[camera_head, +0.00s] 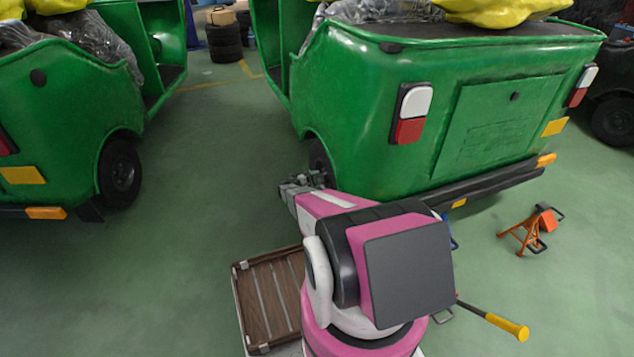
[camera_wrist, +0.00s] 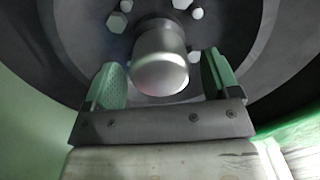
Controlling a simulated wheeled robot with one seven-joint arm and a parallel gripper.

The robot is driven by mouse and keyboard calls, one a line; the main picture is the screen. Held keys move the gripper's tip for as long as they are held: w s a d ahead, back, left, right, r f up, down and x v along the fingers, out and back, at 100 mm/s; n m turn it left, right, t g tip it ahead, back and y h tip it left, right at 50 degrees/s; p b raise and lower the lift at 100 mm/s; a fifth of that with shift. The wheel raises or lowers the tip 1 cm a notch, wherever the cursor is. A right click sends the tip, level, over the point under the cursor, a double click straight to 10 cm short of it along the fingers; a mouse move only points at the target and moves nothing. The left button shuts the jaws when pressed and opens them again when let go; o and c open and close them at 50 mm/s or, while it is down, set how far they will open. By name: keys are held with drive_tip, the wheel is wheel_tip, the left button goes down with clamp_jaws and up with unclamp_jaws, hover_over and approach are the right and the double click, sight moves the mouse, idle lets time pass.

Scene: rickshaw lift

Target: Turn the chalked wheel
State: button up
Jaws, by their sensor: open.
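A dark wheel (camera_head: 319,160) sits under the near left side of the right-hand green rickshaw (camera_head: 365,110), partly hidden by the body and my arm. In the wrist view this wheel (camera_wrist: 75,35) fills the upper part, with a round silver hub cap (camera_wrist: 160,62) and several pale hex nuts around it. No chalk mark shows. My gripper (camera_head: 300,184) is at the wheel. In the wrist view my gripper (camera_wrist: 162,80) is open, one green-padded finger on each side of the hub cap, with gaps showing on both sides.
A second green rickshaw (camera_head: 60,120) stands at left, with clear green floor (camera_head: 215,170) between the two. An orange jack stand (camera_head: 528,232) and a yellow-handled bar (camera_head: 507,326) are at right. Stacked tires (camera_head: 224,43) stand at the back.

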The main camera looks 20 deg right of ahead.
drive_tip(key=a, duration=1)
drive_tip(key=shift+s+a, duration=0.15)
drive_tip(key=shift+s, duration=0.3)
drive_tip(key=shift+r, duration=0.2)
drive_tip(key=s+a+r+m+g+y, duration=0.25)
drive_tip(key=s+r+m+y, duration=0.55)
drive_tip(key=s+r+m, duration=1)
drive_tip(key=s+a+r+m+y, duration=0.9)
drive_tip(key=s+r+m, duration=0.5)
drive_tip(key=m, duration=0.8)
drive_tip(key=shift+s+a+t+y, duration=0.4)
drive_tip(key=shift+s+a+t, duration=0.05)
drive_tip(key=shift+a, duration=0.55)
